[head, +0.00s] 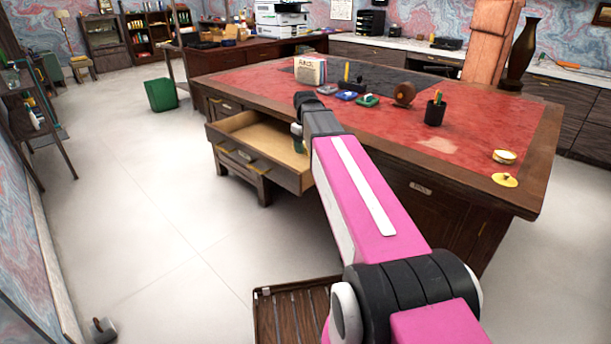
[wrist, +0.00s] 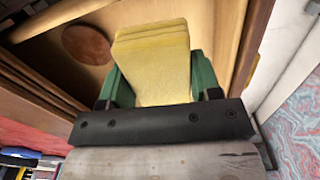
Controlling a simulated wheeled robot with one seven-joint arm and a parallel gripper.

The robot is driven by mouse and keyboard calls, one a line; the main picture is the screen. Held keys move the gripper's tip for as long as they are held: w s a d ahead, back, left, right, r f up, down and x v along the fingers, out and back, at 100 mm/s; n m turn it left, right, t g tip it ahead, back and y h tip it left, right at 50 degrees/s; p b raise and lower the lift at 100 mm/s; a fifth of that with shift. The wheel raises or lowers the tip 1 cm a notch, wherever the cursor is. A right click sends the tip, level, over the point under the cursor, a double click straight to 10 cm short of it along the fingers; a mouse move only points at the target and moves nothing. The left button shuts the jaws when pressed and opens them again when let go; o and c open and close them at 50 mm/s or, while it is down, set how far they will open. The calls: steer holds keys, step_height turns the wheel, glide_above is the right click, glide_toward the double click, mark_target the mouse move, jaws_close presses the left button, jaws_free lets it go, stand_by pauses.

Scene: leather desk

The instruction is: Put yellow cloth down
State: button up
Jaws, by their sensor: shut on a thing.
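The yellow cloth (wrist: 152,50) is a folded, pale yellow slab in the wrist view. My gripper (wrist: 160,78) is shut on it, with a green finger on each side. The open drawer (head: 285,172) of the red-topped desk (head: 440,85) sticks out at the desk's left in the head view. My gripper (head: 297,137) is at the drawer in that view, mostly hidden by my arm, and the cloth does not show there. In the wrist view the cloth is in front of the drawer's wooden inside (wrist: 215,25); I cannot tell whether it touches it.
A round brown disc (wrist: 87,45) shows beside the cloth in the wrist view. Stamp pads (head: 347,95), a pen cup (head: 435,110) and a round tin (head: 504,156) stand on the desk. A green bin (head: 161,95) stands on the open floor at left.

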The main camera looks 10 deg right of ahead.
steer(key=shift+w+f+n, duration=0.5)
steer(key=shift+w+f, duration=0.05)
steer(key=shift+w, duration=0.2)
steer(key=shift+d+f, duration=0.1)
steer(key=shift+f, duration=4.8)
steer(key=shift+f, duration=0.25)
steer(key=o, duration=1)
steer(key=shift+s+f, duration=0.1)
steer(key=shift+o, duration=0.2)
step_height(320, 180, up, 13)
steer(key=shift+f, duration=0.1)
